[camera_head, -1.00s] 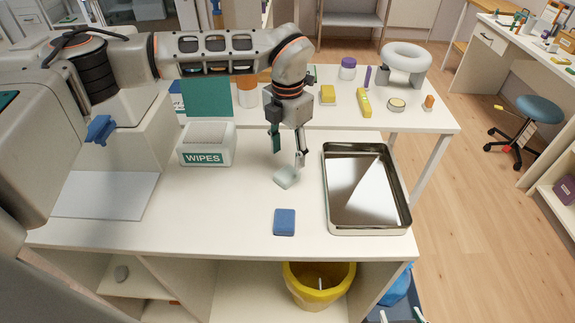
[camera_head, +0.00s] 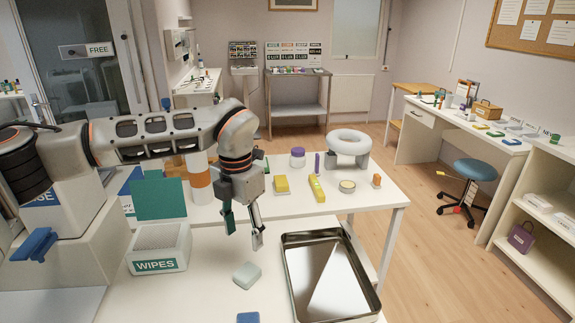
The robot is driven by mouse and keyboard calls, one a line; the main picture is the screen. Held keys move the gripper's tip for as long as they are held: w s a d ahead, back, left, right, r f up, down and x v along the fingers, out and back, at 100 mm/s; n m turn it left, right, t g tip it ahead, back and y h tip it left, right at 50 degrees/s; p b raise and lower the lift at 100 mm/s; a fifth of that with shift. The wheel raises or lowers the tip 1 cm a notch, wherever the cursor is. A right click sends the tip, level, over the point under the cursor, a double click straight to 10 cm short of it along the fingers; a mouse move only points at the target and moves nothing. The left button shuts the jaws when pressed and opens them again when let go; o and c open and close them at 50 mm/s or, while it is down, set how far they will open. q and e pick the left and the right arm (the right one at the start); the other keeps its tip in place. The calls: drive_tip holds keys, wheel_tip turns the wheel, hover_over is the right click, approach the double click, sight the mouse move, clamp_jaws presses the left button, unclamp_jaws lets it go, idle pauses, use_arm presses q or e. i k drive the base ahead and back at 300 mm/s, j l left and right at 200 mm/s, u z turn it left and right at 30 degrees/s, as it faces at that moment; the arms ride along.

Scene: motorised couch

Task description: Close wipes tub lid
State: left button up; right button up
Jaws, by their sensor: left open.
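The wipes tub (camera_head: 159,250) is a white box with a green "WIPES" label, standing on the near white table at the left. Its green lid (camera_head: 159,198) stands upright at the tub's back edge, so the tub is open. My left gripper (camera_head: 243,238) points down, open and empty, to the right of the tub and clear of the lid. A small pale block (camera_head: 247,275) lies on the table just below its fingertips. My right gripper is not in view.
A metal tray (camera_head: 328,280) stands right of the gripper. A blue block (camera_head: 248,317) lies at the bottom edge. Behind, a second table holds a white ring (camera_head: 349,141), an orange-and-white bottle (camera_head: 199,178) and several small items. Tabletop between tub and gripper is clear.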

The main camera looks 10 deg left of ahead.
sight(156, 196)
drive_tip(key=k+l, duration=0.1)
drive_tip(key=l, duration=0.25)
drive_tip(key=k+l, duration=0.15)
drive_tip(key=l, duration=0.15)
drive_tip(key=k+l, duration=0.1)
drive_tip(key=l, duration=0.25)
drive_tip(key=k+l, duration=0.1)
drive_tip(key=l, duration=0.2)
